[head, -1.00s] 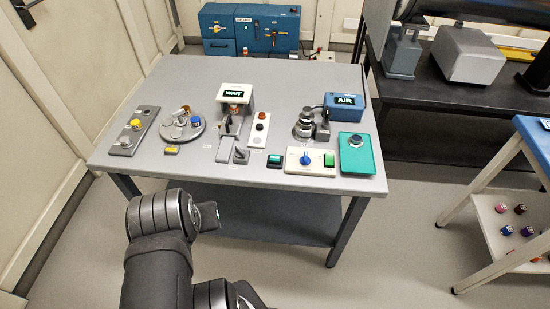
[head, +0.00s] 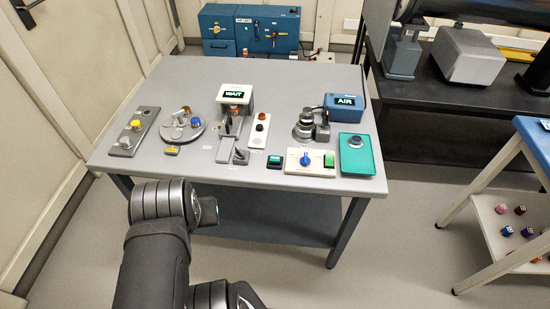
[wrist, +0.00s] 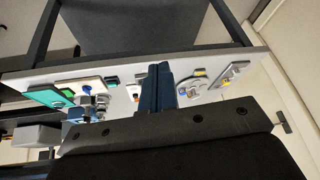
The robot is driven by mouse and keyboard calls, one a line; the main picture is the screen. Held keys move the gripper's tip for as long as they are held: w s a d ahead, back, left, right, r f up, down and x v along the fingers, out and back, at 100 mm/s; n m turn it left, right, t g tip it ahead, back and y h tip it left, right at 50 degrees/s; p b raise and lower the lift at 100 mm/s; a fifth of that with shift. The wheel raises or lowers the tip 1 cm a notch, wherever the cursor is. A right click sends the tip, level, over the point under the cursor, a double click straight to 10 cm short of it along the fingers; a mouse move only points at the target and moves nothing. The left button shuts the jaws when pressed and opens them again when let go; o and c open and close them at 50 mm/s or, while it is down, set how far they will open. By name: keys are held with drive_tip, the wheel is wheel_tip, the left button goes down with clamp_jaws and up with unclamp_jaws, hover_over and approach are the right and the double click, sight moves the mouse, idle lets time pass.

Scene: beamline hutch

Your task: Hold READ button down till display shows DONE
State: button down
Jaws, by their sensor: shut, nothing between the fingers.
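A display reading WAIT (head: 235,92) is lit green on a white housing at the middle of the table's back half. No button label can be read, so I cannot tell which one is READ. A white strip (head: 259,130) right of the housing carries a red-brown button and a black one. A dark-framed green button (head: 275,161) sits near the table's front edge. My gripper (wrist: 159,70) shows in the wrist view as two dark blue fingers, shut and empty, covering part of the table. In the head view my arm is before the table's front edge, and the fingertips are hidden.
A blue box with a display reading AIR (head: 345,100) stands at the right, behind a teal tray (head: 373,168). A cream panel (head: 297,168) with a blue knob, a round turntable (head: 170,138) and a grey plate (head: 146,119) also occupy the table. Its back left is clear.

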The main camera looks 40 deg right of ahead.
drive_tip(key=w+d+r+m+y, duration=0.1)
drive_tip(key=w+d+m+y, duration=0.1)
drive_tip(key=w+d+m, duration=0.3)
drive_tip(key=m+t, duration=0.4)
drive_tip(key=m, duration=1.3)
hover_over(277, 160)
wheel_tip(277, 160, down, 6)
drive_tip(key=shift+s+r+h, duration=0.1)
drive_tip(key=shift+r+h, duration=0.05)
drive_tip(key=shift+h, duration=0.15)
drive_tip(key=shift+f, duration=4.4)
drive_tip(key=shift+f, duration=0.2)
drive_tip(key=shift+f, duration=0.25)
